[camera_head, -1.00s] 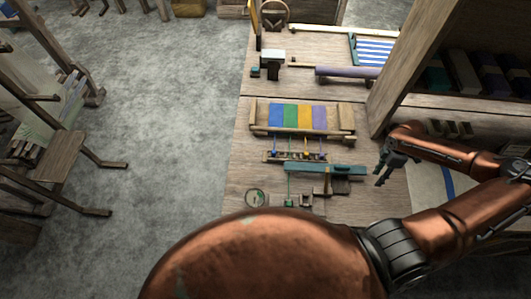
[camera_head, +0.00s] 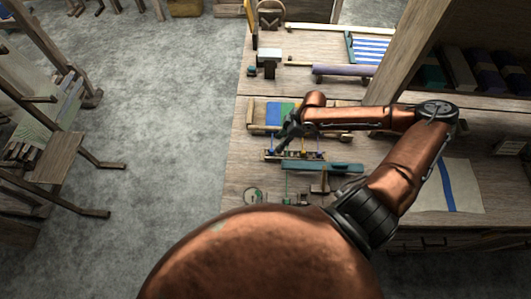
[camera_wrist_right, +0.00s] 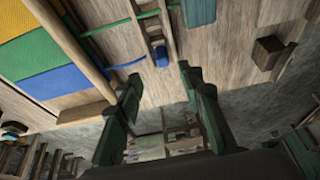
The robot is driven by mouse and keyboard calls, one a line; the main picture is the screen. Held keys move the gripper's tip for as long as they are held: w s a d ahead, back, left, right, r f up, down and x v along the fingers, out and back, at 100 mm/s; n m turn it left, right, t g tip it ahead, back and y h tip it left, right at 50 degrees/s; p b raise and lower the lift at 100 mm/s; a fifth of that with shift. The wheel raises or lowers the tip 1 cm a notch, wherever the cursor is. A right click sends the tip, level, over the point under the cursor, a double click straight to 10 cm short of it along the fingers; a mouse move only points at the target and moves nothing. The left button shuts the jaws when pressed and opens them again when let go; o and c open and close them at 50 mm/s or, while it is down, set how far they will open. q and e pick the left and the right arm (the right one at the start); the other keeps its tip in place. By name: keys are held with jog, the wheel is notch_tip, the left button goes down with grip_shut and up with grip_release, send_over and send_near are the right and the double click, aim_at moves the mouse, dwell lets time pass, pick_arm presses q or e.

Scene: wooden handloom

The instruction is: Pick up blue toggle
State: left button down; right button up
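The blue toggle (camera_wrist_right: 162,56) shows in the right wrist view as a small blue piece at the end of a narrow slotted wooden rack (camera_wrist_right: 147,22). My right gripper (camera_wrist_right: 160,88) is open, with its two green fingers apart and nothing between them. The toggle appears just beyond the fingertips, between their lines, and apart from them. In the head view my right gripper (camera_head: 283,146) is over the left end of the rack (camera_head: 310,156), and the toggle there is too small and crowded to make out surely. My left gripper is not in view.
A board with blue, green and yellow bands (camera_wrist_right: 52,75) lies beside the rack, partly under my right arm in the head view. A teal bar (camera_head: 335,167) lies just in front. A brown block (camera_wrist_right: 268,52) stands on the table. The bench's left edge is close.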

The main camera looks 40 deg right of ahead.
aim_at(272, 150)
jog(key=x, duration=0.6)
jog(key=shift+w+a+f, duration=0.1)
jog(key=shift+a+f, duration=0.2)
jog(key=shift+a, duration=0.05)
jog(key=shift+c, duration=0.2)
jog(key=c, duration=0.8)
